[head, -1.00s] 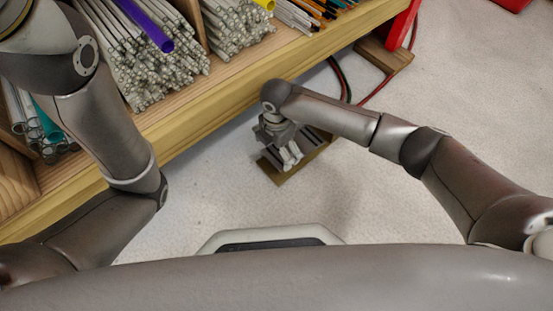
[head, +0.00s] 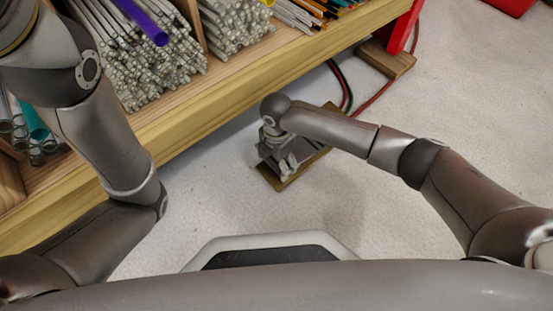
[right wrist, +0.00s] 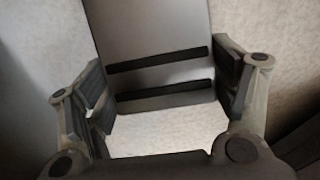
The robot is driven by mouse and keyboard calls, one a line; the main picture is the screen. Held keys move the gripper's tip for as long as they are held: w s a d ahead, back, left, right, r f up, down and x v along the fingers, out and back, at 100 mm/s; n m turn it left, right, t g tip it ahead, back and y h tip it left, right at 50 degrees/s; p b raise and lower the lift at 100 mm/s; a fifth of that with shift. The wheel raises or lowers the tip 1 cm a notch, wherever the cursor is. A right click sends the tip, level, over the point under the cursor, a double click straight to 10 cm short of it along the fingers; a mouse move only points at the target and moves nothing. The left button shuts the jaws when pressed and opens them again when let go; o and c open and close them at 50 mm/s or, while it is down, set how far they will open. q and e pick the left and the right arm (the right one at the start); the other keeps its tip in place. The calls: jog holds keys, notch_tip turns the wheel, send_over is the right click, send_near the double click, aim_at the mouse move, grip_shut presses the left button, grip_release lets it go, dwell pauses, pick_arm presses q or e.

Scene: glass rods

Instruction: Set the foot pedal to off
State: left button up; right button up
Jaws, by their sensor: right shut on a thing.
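The foot pedal (head: 303,149) is a grey plate on a flat brown base (head: 284,184) on the floor, in front of the bench. My right gripper (head: 284,166) is down at the pedal and covers part of it. In the right wrist view, the pedal plate (right wrist: 155,77) is grey with two dark strips across it. The fingers of my right gripper (right wrist: 165,80) stand on either side of the plate and are shut on it. The pedal's setting cannot be read. My left arm shows at the left, but its gripper is out of view.
A wooden bench (head: 170,138) with bundles of glass rods (head: 150,70) runs along the upper left. Red and green hoses (head: 346,88) run from under it behind the pedal. A wooden block (head: 388,60) lies beyond. The pale floor (head: 470,110) is clear at right.

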jog(key=c, duration=0.4)
jog(key=shift+s+a+p, duration=0.1)
jog(key=shift+p, duration=0.35)
jog(key=h+p, duration=0.1)
jog(key=f+t+p, duration=0.1)
jog(key=p, duration=0.1)
jog(key=shift+s+a+h, duration=0.2)
jog(key=shift+h, duration=0.2)
jog(key=shift+f+t+h+p, duration=0.3)
jog(key=shift+f+t+p, duration=0.1)
jog(key=shift+p, duration=0.1)
jog(key=shift+f+t+h, duration=0.3)
jog(key=shift+f+h, duration=0.2)
jog(key=shift+f, duration=0.1)
jog(key=o, duration=1.4)
jog(key=shift+w, duration=0.1)
